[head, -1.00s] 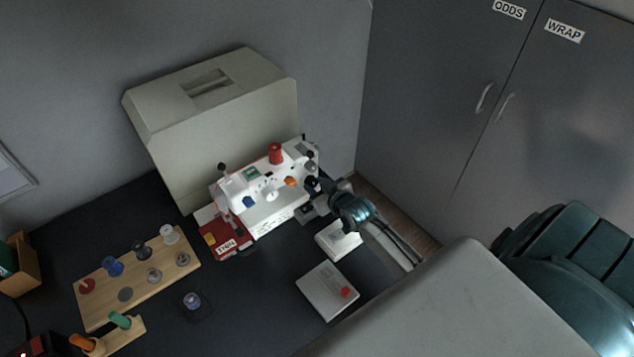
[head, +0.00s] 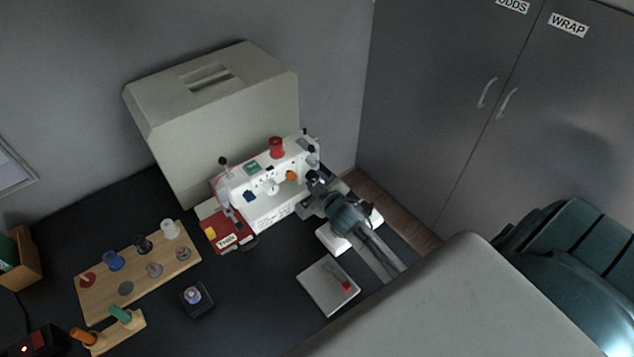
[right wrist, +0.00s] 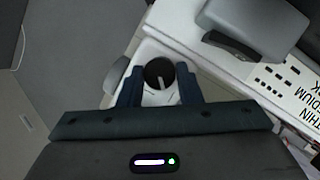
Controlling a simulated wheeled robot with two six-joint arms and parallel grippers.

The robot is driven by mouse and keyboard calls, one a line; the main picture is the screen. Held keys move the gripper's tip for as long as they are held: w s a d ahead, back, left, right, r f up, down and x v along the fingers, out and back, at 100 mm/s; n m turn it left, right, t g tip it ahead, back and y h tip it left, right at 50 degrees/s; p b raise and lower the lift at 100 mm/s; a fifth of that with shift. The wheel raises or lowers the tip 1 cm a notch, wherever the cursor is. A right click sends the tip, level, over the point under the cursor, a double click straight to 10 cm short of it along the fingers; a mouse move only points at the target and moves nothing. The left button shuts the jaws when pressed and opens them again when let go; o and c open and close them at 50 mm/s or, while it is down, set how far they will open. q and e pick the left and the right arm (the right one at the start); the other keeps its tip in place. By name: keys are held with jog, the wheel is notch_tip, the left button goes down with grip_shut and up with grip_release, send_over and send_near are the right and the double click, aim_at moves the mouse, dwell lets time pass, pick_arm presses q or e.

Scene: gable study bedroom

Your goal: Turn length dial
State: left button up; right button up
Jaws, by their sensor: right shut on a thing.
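The white sewing machine (head: 268,205) stands on the dark table in front of its beige cover. My right gripper (head: 314,190) is at the machine's right end, low on its side. In the right wrist view, a round black dial (right wrist: 159,72) with a white pointer line sits between the two fingers of my right gripper (right wrist: 159,88), which are shut on it. The pointer line tilts slightly from straight up and down in that view. In the head view the dial is largely hidden by the gripper. My left gripper is out of view.
The beige cover (head: 215,115) stands behind the machine. A wooden spool board (head: 138,283) is at the left. A pale box with a red mark (head: 328,286) lies in front. Grey cabinets (head: 450,100) stand at the right.

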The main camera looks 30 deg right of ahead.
jog(key=o, duration=1)
jog(key=shift+c, duration=0.2)
